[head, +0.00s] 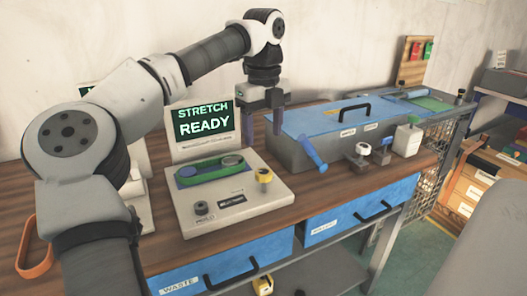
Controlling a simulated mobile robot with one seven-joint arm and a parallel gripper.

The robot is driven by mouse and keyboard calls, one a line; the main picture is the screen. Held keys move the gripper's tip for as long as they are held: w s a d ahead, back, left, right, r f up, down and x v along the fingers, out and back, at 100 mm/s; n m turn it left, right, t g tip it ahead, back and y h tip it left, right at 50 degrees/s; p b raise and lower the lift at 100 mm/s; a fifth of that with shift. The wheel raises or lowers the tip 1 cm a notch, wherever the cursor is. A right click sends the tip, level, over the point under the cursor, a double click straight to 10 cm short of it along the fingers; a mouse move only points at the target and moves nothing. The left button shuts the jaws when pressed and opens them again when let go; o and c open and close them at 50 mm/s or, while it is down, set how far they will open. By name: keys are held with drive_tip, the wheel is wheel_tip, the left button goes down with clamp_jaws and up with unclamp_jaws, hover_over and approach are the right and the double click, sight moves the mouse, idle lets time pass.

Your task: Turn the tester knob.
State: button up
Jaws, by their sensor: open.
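The tester is a pale box (250,207) on the wooden bench, with an upright screen (204,120) reading "STRETCH READY". A green oval loop (210,171) sits on its top around two round parts. A small dark knob (201,208) is at its front left, and a yellow knob (264,176) is at its right. My gripper (263,137) hangs with its fingers pointing down, open and empty, just right of the screen. It is above and behind the yellow knob, apart from both knobs.
A grey case with a blue lid (330,118) stands right of the tester, with a blue-handled tool (313,153) at its front. Small fixtures (364,151) and a white bottle (407,138) stand beside it. Blue drawers (350,217) are below the bench top. An orange ring (34,270) is at the left.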

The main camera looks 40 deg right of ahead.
drive_tip(key=shift+r, duration=1.8)
